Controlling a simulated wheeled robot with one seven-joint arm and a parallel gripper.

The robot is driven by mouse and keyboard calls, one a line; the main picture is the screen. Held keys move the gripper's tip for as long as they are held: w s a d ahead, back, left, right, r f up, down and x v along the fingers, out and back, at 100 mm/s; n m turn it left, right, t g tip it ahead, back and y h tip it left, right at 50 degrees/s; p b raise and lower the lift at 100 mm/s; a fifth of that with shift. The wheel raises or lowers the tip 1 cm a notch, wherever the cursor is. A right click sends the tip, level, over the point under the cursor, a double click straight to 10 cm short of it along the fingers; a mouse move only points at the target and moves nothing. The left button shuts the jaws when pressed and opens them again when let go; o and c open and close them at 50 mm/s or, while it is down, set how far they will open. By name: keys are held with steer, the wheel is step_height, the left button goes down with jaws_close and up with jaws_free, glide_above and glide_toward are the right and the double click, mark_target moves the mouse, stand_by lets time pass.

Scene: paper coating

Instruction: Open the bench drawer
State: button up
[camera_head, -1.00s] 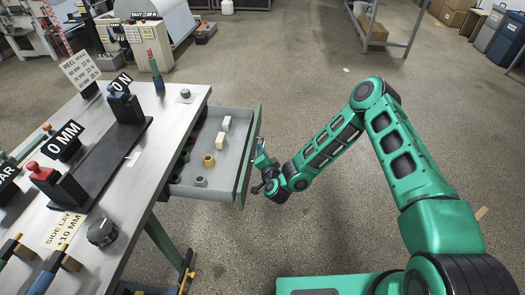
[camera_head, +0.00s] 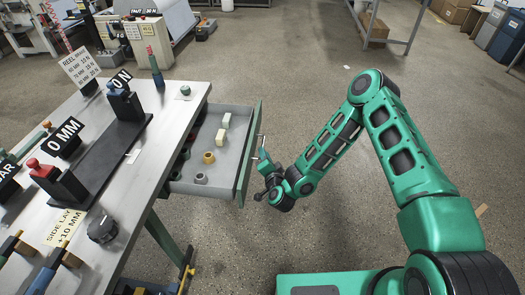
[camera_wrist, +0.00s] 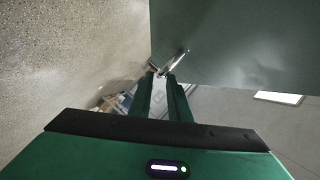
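The bench drawer (camera_head: 215,190) stands pulled out from the right side of the bench (camera_head: 135,190). Its green front panel (camera_head: 247,165) faces right and also fills the upper right of the wrist view (camera_wrist: 240,50). A thin metal handle (camera_wrist: 174,62) shows on that panel in the wrist view. My gripper (camera_head: 264,164) is just right of the drawer front. In the wrist view its two fingers (camera_wrist: 162,76) are apart with a gap between them. Their tips are close to the handle; whether they touch it I cannot tell.
Inside the drawer are pale blocks (camera_head: 221,136), a brass ring (camera_head: 208,157), a grey ring (camera_head: 201,179) and some dark pieces. The bench top holds a dark rail, red and blue knobs and signs. The floor (camera_head: 290,90) right of the drawer is clear.

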steer(key=shift+v, duration=2.75)
steer(key=shift+w, duration=0.1)
steer(key=w+d+r+n+g+y, duration=0.1)
steer(key=w+d+r+n+g, duration=0.35)
steer(key=d+r+n, duration=0.45)
steer(key=s+d+r+m+g+h, duration=0.15)
steer(key=s+d+r, duration=0.35)
steer(key=d, duration=0.5)
steer(key=s+d+r+g+h, duration=0.3)
steer(key=s+d+r, duration=0.1)
steer(key=d, duration=0.6)
steer(key=s+d+r+m+g, duration=0.1)
steer(key=s+d+r, duration=0.2)
steer(key=s, duration=0.2)
steer(key=s+d+r+g+h, duration=0.1)
steer(key=s+d+r, duration=0.2)
steer(key=s, duration=0.2)
steer(key=s+d+r+m+g, duration=0.1)
steer(key=s+d+r, duration=0.2)
steer(key=s, duration=0.3)
steer(key=s+r+m+g+y, duration=0.1)
steer(key=s+r, duration=0.1)
steer(key=s, duration=0.6)
steer(key=s+r+m+g, duration=0.1)
steer(key=s+r+g, duration=0.1)
steer(key=s, duration=0.7)
steer(key=shift+a+r+y, duration=0.2)
steer(key=shift+r+y, duration=0.15)
steer(key=shift+r, duration=0.05)
